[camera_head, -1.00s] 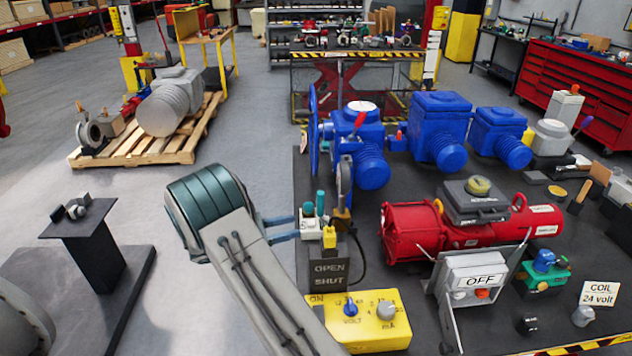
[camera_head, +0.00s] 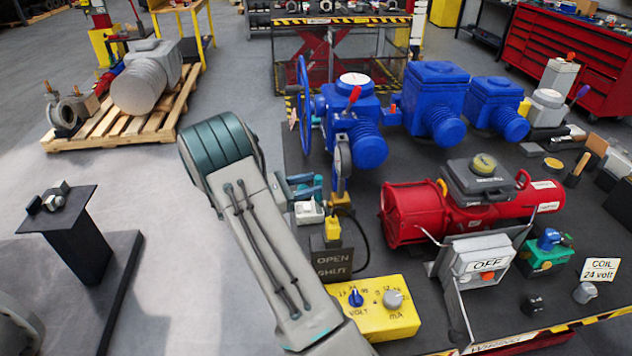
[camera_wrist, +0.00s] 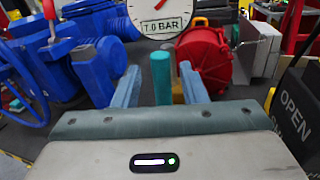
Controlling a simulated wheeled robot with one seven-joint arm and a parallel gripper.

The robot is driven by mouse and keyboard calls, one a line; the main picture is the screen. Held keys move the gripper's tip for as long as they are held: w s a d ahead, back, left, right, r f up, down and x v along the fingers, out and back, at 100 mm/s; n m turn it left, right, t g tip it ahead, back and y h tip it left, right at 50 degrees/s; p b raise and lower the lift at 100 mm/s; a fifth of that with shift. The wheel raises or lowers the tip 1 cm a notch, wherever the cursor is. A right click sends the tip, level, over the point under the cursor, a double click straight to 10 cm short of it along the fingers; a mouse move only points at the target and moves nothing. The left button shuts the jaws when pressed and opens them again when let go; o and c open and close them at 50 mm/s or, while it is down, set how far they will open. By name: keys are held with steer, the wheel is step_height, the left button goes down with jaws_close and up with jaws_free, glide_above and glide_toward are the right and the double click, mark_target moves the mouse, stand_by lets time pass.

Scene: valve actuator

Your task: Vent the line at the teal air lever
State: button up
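The teal air lever (camera_wrist: 160,79) stands upright between the two blue-grey fingers of my gripper (camera_wrist: 160,88) in the wrist view. A gap shows on each side of it, so my gripper is open and not clamped. In the head view my gripper (camera_head: 304,187) is at the lever, just above its white base (camera_head: 308,212), and the lever is hard to tell from the fingers. A round pressure gauge (camera_wrist: 168,12) stands behind the lever in the wrist view; its label appears to read 7.0 BAR.
A black OPEN/SHUT sign (camera_head: 331,260) and a yellow meter box (camera_head: 375,308) stand in front of the lever. A blue valve actuator (camera_head: 352,108) with a handwheel is behind, and a red actuator (camera_head: 410,214) is to the right. A dark cable loops close by.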

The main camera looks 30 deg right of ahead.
steer(key=shift+s+d, duration=0.15)
steer(key=shift+d, duration=0.6)
steer(key=shift+s+d, duration=0.1)
steer(key=shift+d, duration=0.6)
steer(key=shift+c, duration=0.3)
